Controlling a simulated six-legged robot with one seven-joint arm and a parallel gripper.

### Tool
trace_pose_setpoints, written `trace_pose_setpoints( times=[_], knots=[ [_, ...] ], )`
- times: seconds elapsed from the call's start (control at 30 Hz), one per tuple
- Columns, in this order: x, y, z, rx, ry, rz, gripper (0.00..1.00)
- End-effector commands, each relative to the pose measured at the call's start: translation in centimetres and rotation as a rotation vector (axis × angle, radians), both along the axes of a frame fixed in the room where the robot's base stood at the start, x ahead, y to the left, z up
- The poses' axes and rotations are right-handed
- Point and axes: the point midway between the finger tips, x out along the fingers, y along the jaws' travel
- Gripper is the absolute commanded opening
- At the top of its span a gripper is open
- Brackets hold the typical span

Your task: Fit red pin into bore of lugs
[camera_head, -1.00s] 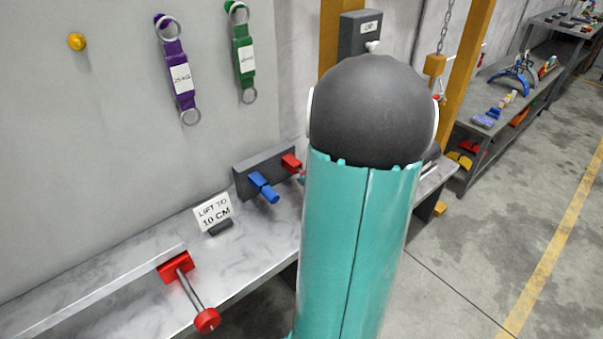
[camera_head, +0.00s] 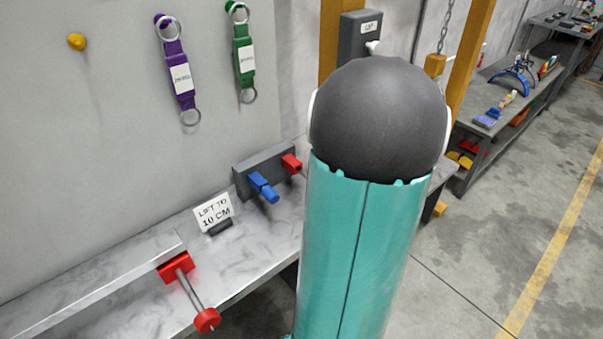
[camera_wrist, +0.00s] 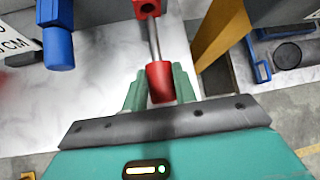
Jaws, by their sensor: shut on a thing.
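In the wrist view, my gripper (camera_wrist: 160,88) has its teal fingers shut on the red head of the red pin (camera_wrist: 160,82). The pin's grey metal shaft (camera_wrist: 153,42) points up the picture toward a red lug (camera_wrist: 147,7) with a dark round hole. The shaft's far end meets or lies just under that lug; I cannot tell whether it is inside a bore. In the head view, the red lug (camera_head: 291,163) sits on a dark grey block (camera_head: 245,180). There my arm hides the gripper and most of the pin.
A blue peg (camera_head: 264,188) sticks out left of the red lug, also in the wrist view (camera_wrist: 57,40). A "lift to 10 cm" sign (camera_head: 214,213) stands on the bench. A red-ended bar (camera_head: 207,320) juts out at the lower left. A yellow post (camera_wrist: 222,40) stands at right.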

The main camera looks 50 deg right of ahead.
Motion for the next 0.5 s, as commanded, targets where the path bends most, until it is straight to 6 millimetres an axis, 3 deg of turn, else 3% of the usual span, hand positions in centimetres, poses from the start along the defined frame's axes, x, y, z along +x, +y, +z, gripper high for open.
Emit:
trace_pose_setpoints(
  times=[0.5],
  knots=[
    [-2.3, 0.5, -0.2, 0.0, 0.001, -0.001, 0.0]
  ],
)
